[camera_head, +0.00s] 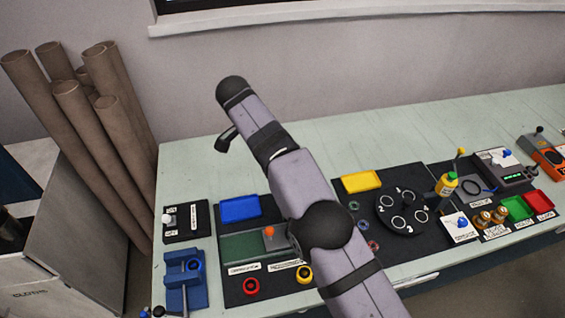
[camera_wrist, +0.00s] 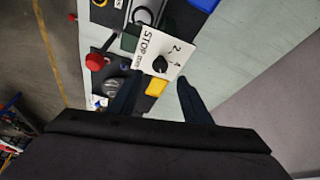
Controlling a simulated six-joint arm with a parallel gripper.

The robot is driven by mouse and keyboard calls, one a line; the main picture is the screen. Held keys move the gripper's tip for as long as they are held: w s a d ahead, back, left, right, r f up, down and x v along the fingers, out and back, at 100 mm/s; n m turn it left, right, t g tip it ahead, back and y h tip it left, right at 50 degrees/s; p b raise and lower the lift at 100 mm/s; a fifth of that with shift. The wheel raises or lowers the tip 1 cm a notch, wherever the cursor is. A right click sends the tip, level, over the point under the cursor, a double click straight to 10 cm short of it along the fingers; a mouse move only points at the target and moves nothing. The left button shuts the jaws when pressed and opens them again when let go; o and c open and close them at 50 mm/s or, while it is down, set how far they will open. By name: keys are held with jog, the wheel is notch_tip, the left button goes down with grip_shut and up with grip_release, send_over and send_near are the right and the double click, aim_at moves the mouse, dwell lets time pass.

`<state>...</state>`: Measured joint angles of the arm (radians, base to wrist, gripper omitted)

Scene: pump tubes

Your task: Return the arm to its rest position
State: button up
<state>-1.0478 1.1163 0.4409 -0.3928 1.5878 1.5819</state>
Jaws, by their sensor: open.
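My arm (camera_head: 305,195) reaches up over the bench in the head view, bent at a dark rounded joint at its top. A small dark part hangs below that joint on the left, and I cannot tell whether it belongs to my gripper. In the wrist view my gripper (camera_wrist: 157,85) shows two dark fingers spread apart, with nothing held between them. Beyond the fingers is a white dial plate (camera_wrist: 180,53) marked STOP with a black knob. A yellow block (camera_wrist: 157,87) shows between the fingers, apparently farther off.
The pale green bench (camera_head: 430,125) carries a blue tray (camera_head: 240,209), a yellow tray (camera_head: 361,182), a numbered black disc (camera_head: 402,212), a blue fixture (camera_head: 186,278) and green and red trays at right. Brown tubes (camera_head: 95,120) stand at left. The bench's back strip is clear.

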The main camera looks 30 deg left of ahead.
dwell(0.4)
jog(key=w+d+r+n+g, duration=0.1)
jog(key=w+d, duration=0.2)
jog(key=d, duration=0.4)
jog(key=w+d+n+g, duration=0.1)
jog(key=w+d, duration=0.2)
jog(key=d, duration=0.4)
jog(key=s+d+n+g, duration=0.1)
jog(key=s+d+n, duration=0.1)
jog(key=d, duration=1.2)
jog(key=s+d+f+n+y, duration=0.1)
jog(key=s+d+f, duration=0.2)
jog(key=s+d, duration=0.6)
jog(key=s+d+f+n+g+y, duration=0.1)
jog(key=s+d+f, duration=0.3)
jog(key=s+d, duration=0.5)
jog(key=shift+s+f, duration=0.15)
jog(key=shift+s, duration=0.6)
